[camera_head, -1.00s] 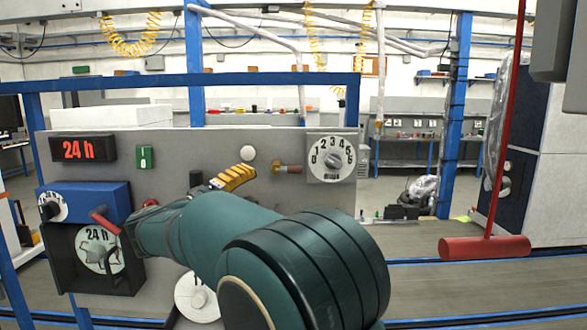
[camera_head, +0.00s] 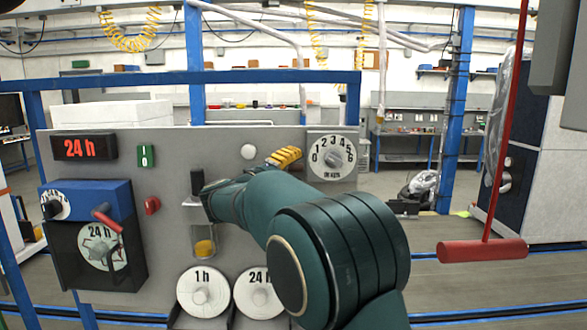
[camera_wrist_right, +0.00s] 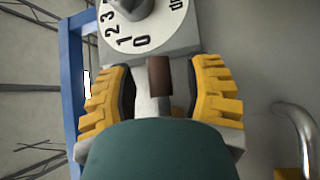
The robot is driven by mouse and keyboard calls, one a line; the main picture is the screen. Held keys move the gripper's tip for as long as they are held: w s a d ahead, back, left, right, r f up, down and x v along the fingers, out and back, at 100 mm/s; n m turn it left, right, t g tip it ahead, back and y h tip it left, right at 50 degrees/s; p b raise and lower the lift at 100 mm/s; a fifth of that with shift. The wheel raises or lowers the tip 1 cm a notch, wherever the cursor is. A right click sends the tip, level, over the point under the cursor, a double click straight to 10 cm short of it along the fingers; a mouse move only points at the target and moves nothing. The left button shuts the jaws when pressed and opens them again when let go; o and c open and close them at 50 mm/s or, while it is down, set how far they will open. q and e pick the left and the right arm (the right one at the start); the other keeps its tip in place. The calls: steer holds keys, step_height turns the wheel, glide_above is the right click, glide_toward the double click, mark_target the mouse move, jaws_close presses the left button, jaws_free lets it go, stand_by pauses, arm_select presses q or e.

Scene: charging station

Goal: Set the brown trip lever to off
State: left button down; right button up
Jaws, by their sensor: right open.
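The brown trip lever (camera_wrist_right: 159,76) shows in the right wrist view as a short brown grip. It stands between the two yellow fingers of my right gripper (camera_wrist_right: 160,90), with a gap on each side. In the head view my right gripper (camera_head: 284,157) is at the panel, just left of the numbered dial (camera_head: 332,157). There the gripper and arm hide the lever. My right gripper is open. My left gripper is not in view.
The grey panel (camera_head: 110,190) carries a green switch (camera_head: 146,156), a red button (camera_head: 152,205), a dark lever (camera_head: 197,183) and white 1 h (camera_head: 202,291) and 24 h (camera_head: 258,292) knobs. A red hanging bar (camera_head: 483,250) is at right.

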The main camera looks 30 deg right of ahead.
steer(key=shift+c, duration=0.3)
jaws_close()
